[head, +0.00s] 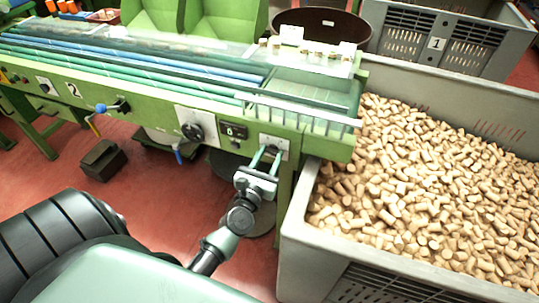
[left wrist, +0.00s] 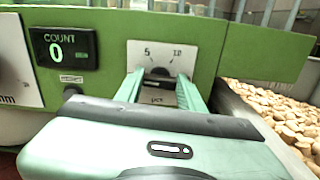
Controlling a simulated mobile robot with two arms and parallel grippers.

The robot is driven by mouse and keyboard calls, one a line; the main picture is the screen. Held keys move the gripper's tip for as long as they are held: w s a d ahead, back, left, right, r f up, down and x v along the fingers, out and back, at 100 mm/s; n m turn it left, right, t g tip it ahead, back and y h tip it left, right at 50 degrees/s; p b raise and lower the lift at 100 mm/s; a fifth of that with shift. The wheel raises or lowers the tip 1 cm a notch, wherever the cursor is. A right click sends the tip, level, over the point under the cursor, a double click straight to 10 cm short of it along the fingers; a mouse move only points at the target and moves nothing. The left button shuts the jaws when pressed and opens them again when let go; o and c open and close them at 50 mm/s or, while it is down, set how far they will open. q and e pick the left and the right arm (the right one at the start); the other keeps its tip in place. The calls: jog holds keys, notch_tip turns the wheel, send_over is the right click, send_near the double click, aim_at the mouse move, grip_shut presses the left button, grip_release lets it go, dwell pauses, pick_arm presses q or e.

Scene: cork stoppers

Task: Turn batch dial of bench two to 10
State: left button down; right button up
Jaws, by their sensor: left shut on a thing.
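The batch dial (left wrist: 158,74) is a dark knob on a white plate marked 5 at upper left and 10 at upper right. Its lower part is hidden, and I cannot tell where it points. My left gripper (head: 266,156) reaches the plate from the front. In the left wrist view its pale green fingers (left wrist: 158,84) are on either side of the dial, shut on it. My right gripper is not in view.
A count display (left wrist: 62,48) reading 0 is left of the dial. A grey crate (head: 297,232) full of corks stands close on the right.

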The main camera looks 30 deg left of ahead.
pick_arm(q)
jog(key=m+p, duration=0.1)
jog(key=m, duration=0.4)
jog(key=m+p, duration=0.2)
jog(key=m, duration=0.4)
jog(key=shift+w+r, duration=0.1)
jog(key=m+p, duration=0.2)
jog(key=m, duration=0.4)
jog(key=shift+m+p, duration=0.3)
jog(key=shift+p, duration=0.05)
jog(key=m+p, duration=0.1)
jog(key=m, duration=0.4)
jog(key=shift+p, duration=0.4)
jog(key=c, duration=1.1)
grip_release()
jog(key=shift+o, duration=1.1)
jog(key=shift+w, duration=0.1)
jog(key=shift+f, duration=0.2)
